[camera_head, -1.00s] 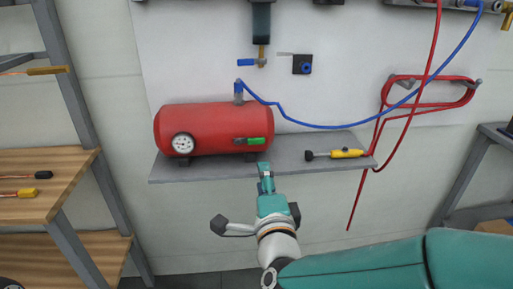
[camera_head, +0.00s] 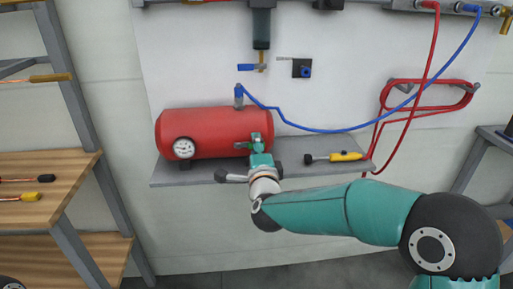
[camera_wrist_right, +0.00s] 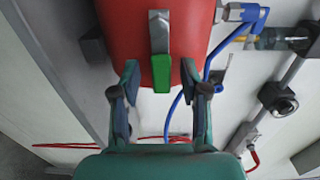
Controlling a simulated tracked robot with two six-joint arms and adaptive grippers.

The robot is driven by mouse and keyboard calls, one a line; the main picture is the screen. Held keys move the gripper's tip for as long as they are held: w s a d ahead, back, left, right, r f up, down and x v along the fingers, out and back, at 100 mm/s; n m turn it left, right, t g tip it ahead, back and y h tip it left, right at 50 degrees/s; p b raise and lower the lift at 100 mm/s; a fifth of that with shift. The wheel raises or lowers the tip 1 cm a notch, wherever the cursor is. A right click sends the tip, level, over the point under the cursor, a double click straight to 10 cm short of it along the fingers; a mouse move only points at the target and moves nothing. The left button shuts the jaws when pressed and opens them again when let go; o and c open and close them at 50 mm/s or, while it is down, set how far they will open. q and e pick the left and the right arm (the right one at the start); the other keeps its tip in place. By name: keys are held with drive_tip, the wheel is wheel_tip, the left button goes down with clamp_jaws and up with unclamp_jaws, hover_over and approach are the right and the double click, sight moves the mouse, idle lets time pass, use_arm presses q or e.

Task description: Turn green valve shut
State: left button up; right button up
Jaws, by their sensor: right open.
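The green valve is a lever with a green grip (camera_wrist_right: 161,73) and a grey metal part, mounted on the front of the red tank (camera_head: 195,132). In the right wrist view the green grip lies between the fingertips of my right gripper (camera_wrist_right: 160,80), with a gap on both sides. The fingers are open and do not appear to touch it. In the head view my right gripper (camera_head: 257,142) is at the tank's right end and hides most of the lever. My left gripper is not in view.
The tank sits on a grey wall shelf (camera_head: 200,175). A yellow tool (camera_head: 345,156) lies to the right on it. A blue hose (camera_head: 320,127) runs from the tank, and a coiled red hose (camera_head: 440,107) hangs at right. Wooden shelving (camera_head: 60,172) stands at left.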

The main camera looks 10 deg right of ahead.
clamp_jaws()
drive_tip(key=shift+f, duration=0.1)
